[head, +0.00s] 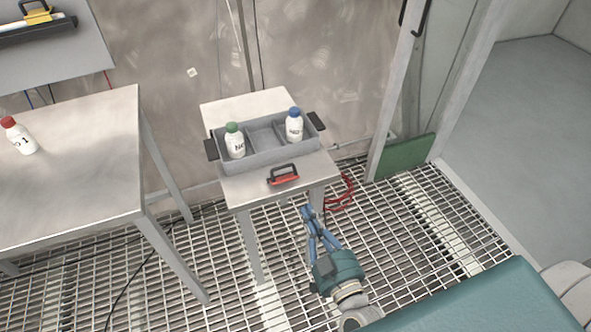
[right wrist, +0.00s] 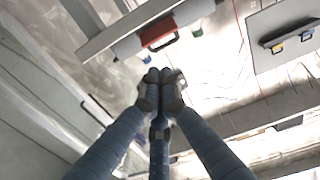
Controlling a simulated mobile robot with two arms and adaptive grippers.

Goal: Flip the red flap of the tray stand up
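The tray stand (head: 240,188) is a small metal table against the wall. The red flap (head: 284,180), with a black handle (head: 284,169), is near its front edge; its exact tilt is hard to tell. The red flap (right wrist: 158,32) and its handle also show at the top of the right wrist view. My right gripper (head: 308,212) has blue fingers and is in front of and below the flap, apart from it. In the right wrist view its fingertips (right wrist: 162,76) are together with nothing visible between them. My left gripper is not in view.
A grey divided tray (head: 266,138) on the stand holds a green-capped bottle (head: 235,142) and a blue-capped bottle (head: 294,126). A larger metal table (head: 75,180) with a red-capped bottle (head: 18,135) stands at left. Red cable (head: 343,193) hangs beside the stand. Open grating lies in front.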

